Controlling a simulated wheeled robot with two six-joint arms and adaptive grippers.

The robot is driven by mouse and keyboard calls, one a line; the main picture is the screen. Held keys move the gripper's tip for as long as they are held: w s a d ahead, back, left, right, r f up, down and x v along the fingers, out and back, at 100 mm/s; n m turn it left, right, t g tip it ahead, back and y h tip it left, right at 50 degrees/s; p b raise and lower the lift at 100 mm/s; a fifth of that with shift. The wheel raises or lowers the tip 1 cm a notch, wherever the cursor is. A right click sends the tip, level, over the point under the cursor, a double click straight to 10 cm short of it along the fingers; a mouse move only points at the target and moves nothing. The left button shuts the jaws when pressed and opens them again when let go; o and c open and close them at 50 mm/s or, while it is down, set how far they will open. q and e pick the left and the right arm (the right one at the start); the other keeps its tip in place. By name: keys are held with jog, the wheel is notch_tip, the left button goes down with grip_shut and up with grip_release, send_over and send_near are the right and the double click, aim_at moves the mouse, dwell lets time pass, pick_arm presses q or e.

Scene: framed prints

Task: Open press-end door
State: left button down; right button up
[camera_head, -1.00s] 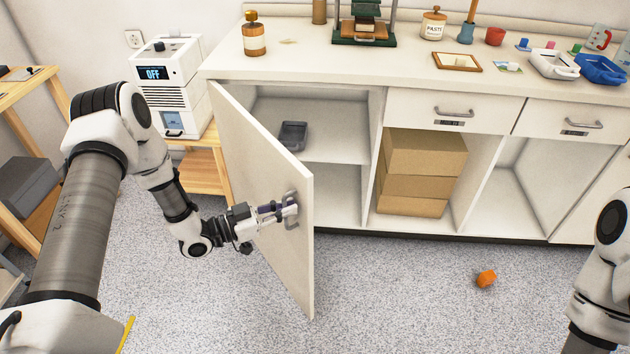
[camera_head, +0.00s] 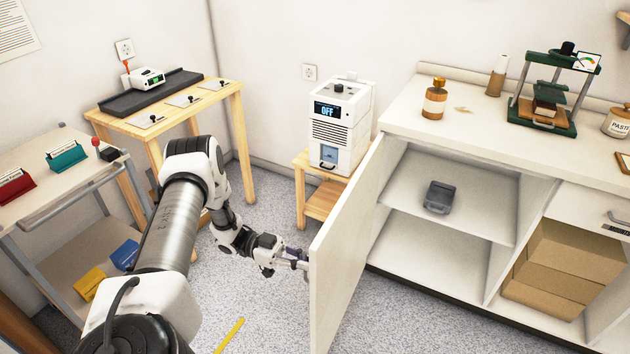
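The white cabinet door (camera_head: 345,245) at the left end of the counter stands wide open, swung out toward me, with its inner face showing. Its handle is on the outer face and hidden. My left gripper (camera_head: 302,258) is at the outer side of the door, close to its free edge. The door covers the fingertips, so their hold on the handle cannot be made out. The opened compartment shows a shelf (camera_head: 480,205) with a small dark grey tray (camera_head: 438,197) on it. The green press (camera_head: 545,105) stands on the counter above. My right gripper is out of view.
A white device reading OFF (camera_head: 338,125) stands on a low wooden stand (camera_head: 322,200) behind the door. A wooden table (camera_head: 195,105) and a grey cart (camera_head: 70,185) are at left. Cardboard boxes (camera_head: 560,270) fill the neighbouring bay. Speckled floor is open beside the door.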

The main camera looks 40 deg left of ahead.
pick_arm(q)
jog(key=shift+s+a, duration=0.1)
jog(key=shift+a, duration=0.2)
jog(key=c, duration=1.5)
grip_release()
jog(key=v, duration=1.2)
